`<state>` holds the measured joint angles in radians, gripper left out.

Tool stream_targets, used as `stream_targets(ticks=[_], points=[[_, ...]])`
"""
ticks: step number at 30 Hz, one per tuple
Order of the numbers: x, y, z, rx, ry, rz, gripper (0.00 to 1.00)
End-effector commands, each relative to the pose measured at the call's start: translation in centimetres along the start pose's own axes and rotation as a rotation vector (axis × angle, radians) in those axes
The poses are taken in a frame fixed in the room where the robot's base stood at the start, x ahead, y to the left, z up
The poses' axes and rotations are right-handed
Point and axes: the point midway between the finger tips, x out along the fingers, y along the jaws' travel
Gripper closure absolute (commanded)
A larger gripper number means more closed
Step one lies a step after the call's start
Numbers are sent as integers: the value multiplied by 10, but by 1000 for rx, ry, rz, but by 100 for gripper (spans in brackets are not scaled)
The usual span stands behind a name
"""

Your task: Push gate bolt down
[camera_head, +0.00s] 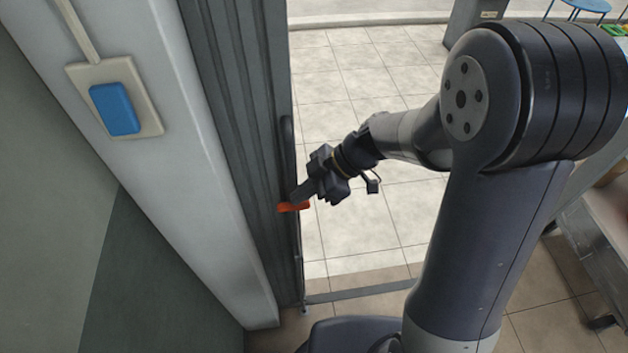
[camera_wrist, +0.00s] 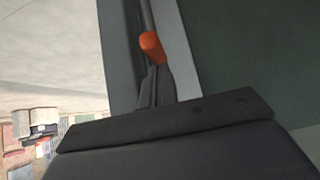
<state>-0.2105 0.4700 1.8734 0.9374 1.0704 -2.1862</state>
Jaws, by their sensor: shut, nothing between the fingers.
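The gate bolt (camera_head: 293,207) is an orange-red handle on the edge of the grey folding gate (camera_head: 238,120). My gripper (camera_head: 298,196) is shut and empty, with its fingertips right at the bolt, just above it in the head view. In the wrist view the orange bolt (camera_wrist: 151,46) shows just past the tips of my closed fingers (camera_wrist: 154,72). I cannot tell for sure whether the fingertips touch it. The lower part of the gate edge runs down to the floor near a dark floor track.
A white wall post (camera_head: 170,170) with a blue switch (camera_head: 115,109) stands left of the gate. Tiled floor (camera_head: 370,220) lies open beyond the gate. A metal table or cart (camera_head: 600,230) stands at the right edge. A blue stool (camera_head: 585,6) is far back.

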Motion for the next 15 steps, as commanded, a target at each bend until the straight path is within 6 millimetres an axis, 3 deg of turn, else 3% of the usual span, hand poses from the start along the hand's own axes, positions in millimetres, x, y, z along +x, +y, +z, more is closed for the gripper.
stream_targets(ticks=[15], points=[[8, 0, 3, 0, -1, 1, 100]])
